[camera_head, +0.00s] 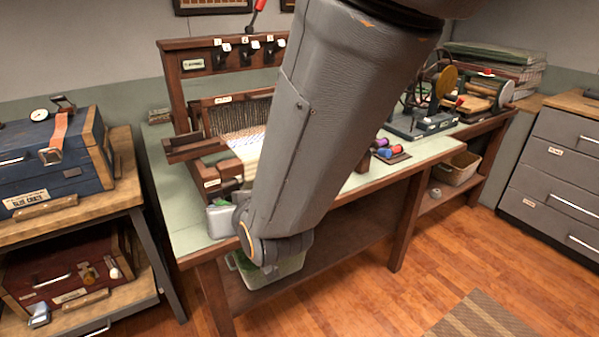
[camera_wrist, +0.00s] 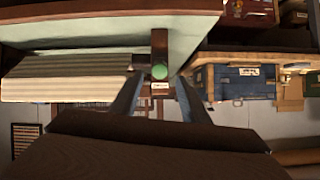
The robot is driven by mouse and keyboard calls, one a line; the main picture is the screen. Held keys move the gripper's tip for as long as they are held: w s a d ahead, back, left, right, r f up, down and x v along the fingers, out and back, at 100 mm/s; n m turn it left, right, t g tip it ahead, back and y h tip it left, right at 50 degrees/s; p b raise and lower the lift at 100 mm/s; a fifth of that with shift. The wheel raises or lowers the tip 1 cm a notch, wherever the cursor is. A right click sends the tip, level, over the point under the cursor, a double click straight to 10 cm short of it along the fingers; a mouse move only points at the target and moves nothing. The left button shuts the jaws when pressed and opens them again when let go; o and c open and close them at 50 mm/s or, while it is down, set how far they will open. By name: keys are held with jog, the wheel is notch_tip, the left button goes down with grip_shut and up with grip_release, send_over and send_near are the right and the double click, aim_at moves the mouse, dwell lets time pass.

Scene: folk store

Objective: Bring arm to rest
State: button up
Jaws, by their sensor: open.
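My grey arm (camera_head: 320,120) reaches down across the middle of the head view, in front of the loom bench. It bends at a joint low over the bench's near edge. My gripper is not clearly seen in the head view. In the wrist view my gripper (camera_wrist: 157,88) shows as two dark fingers spread apart with nothing held between them. Beyond the fingers are a wooden bar with a round green spot (camera_wrist: 159,72) and a small pale label; I cannot tell how far away they are.
The green-topped bench (camera_head: 185,215) holds a wooden loom (camera_head: 222,108), coloured spools (camera_head: 384,148) and a machine with wheels (camera_head: 430,105). A blue chest (camera_head: 55,170) stands on the left shelf, also in the wrist view (camera_wrist: 245,82). Grey drawers (camera_head: 555,170) stand right. Wooden floor is open in front.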

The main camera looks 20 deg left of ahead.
jog(key=shift+d, duration=0.1)
jog(key=w+d+f+m+h, duration=0.2)
jog(key=w+d, duration=0.1)
jog(key=d, duration=0.7)
jog(key=w+d+f+m+g+h, duration=0.1)
jog(key=w+d+h, duration=0.25)
jog(key=d, duration=0.55)
jog(key=w+d+f+m+h, duration=0.15)
jog(key=w+d, duration=0.25)
jog(key=d, duration=0.6)
jog(key=s+d+m+g+h, duration=0.1)
jog(key=s+d, duration=0.4)
jog(key=d, duration=0.7)
jog(key=s+d+m+g+h, duration=0.2)
jog(key=s+d, duration=0.4)
jog(key=d, duration=0.6)
jog(key=m+g, duration=0.1)
jog(key=g, duration=0.1)
jog(key=shift+s+d+f+m+g, duration=0.2)
jog(key=shift+f+m+g, duration=0.05)
jog(key=shift+m+g, duration=0.1)
